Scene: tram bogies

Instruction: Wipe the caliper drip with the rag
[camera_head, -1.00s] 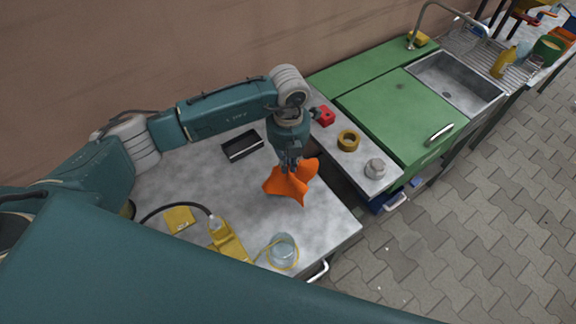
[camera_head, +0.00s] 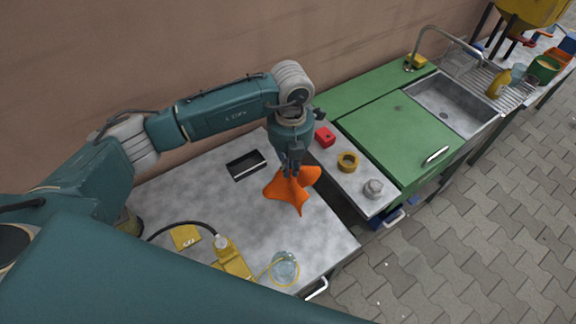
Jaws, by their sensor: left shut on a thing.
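The orange rag (camera_head: 291,191) hangs bunched from my left gripper (camera_head: 291,172), over the right part of the grey worktop. My left gripper points down and is shut on the rag. I cannot tell whether the rag's lower tip touches the worktop. I cannot make out a caliper or a drip in this view. My right gripper is not in view.
The worktop (camera_head: 215,205) holds a black tray (camera_head: 246,165), a yellow device (camera_head: 229,256) with a cable, a yellow pad (camera_head: 185,236) and a clear jar (camera_head: 284,268).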

